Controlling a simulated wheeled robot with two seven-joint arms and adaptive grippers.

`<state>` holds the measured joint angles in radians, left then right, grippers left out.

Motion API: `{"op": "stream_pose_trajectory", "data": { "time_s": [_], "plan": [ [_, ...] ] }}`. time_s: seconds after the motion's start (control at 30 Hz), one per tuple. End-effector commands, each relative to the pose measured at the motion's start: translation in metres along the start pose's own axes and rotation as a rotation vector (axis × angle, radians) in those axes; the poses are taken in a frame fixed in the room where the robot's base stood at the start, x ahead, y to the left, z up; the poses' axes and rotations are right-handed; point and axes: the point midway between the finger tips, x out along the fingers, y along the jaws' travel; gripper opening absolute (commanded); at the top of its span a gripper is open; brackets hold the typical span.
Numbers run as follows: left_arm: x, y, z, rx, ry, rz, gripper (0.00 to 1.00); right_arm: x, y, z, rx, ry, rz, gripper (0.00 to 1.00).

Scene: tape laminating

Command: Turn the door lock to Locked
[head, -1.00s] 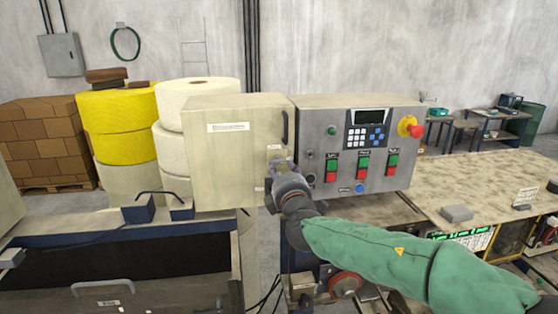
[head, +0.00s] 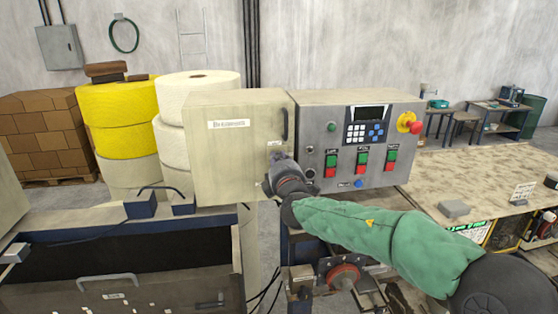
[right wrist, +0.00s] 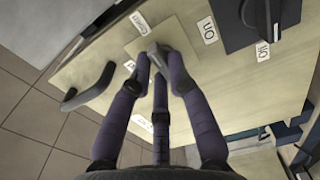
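The cream cabinet door (head: 230,160) stands closed, with a black handle (head: 284,124) on its right side. In the right wrist view the door's grey lock knob (right wrist: 157,50) sits on a cream plate with small labels around it. My right gripper (right wrist: 159,62) has its purple-grey fingers converged on the knob, one fingertip on each side, and appears shut on it. In the head view my right gripper (head: 277,168) is at the door's lower right edge and hides the lock. The lock's exact setting cannot be read. My left gripper is not in view.
A grey control panel (head: 405,150) with buttons and a red emergency stop (head: 409,123) stands just right of the door. A black rotary switch (right wrist: 260,18) is near the lock. A workbench (head: 480,175) extends right.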

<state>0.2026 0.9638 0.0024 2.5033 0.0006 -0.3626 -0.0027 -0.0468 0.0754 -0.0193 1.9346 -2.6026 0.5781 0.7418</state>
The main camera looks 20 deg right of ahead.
Motion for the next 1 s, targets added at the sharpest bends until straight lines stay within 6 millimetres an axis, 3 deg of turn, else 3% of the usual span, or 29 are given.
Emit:
{"op": "stream_pose_trajectory", "data": {
  "time_s": [0.27, 0.47, 0.7, 1.0],
  "plan": [
    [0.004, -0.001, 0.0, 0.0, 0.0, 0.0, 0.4, 0.0, -0.002, 0.0, -0.012, 0.0, -0.001, 0.0],
    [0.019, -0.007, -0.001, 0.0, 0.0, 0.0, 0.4, 0.0, -0.004, -0.001, -0.082, 0.002, 0.001, 0.0],
    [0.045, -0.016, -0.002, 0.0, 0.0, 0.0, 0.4, 0.0, -0.005, -0.002, -0.253, 0.002, 0.001, 0.0],
    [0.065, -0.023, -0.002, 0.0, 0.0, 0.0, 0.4, 0.0, -0.004, -0.003, -0.531, 0.003, 0.0, 0.0]
  ]
}}
